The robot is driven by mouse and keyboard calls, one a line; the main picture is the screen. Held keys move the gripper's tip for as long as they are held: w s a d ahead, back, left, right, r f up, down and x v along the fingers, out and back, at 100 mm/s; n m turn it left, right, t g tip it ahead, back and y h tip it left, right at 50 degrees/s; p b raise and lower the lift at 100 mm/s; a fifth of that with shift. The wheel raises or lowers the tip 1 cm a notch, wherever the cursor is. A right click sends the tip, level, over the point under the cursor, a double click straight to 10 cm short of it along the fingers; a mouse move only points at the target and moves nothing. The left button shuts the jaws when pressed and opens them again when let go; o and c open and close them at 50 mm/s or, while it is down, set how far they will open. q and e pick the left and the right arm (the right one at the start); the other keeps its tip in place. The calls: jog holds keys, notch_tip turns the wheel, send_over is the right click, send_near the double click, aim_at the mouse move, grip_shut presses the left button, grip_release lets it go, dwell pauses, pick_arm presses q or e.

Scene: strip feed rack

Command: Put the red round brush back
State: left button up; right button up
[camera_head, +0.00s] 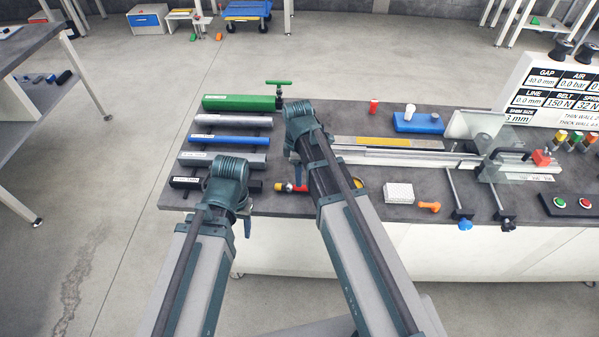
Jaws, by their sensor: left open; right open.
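No object shows clearly as a red round brush. A small upright piece with a red top (373,106) stands at the back of the bench. A red and yellow piece (290,187) lies by the bench's front, partly hidden by my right arm. I cannot tell whether either is the brush. My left gripper (230,172) is over the front left of the bench, beside the rolls' right ends, and is open. My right gripper (300,118) is over the bench right of the rolls and is open. The arms hide most of both sets of fingers, and I see nothing held.
A blue block (418,122) with a white knob, a metal feed track (400,157), a white box (398,193) and an orange piece (428,206) are on the bench. A clear-guarded machine stands right.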

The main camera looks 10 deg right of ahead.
notch_tip(320, 180, up, 7)
jog(key=p, duration=0.5)
jog(key=s+a+m, duration=0.4)
jog(key=s+m, duration=0.1)
jog(key=s, duration=0.2)
jog(key=s+a+m+h, duration=0.1)
jog(key=s+a+m, duration=0.3)
jog(key=s+m, duration=0.2)
jog(key=shift+s+f, duration=0.2)
jog(key=shift+s, duration=0.8)
jog(key=shift+f+b, duration=0.35)
jog(key=shift+f, duration=0.15)
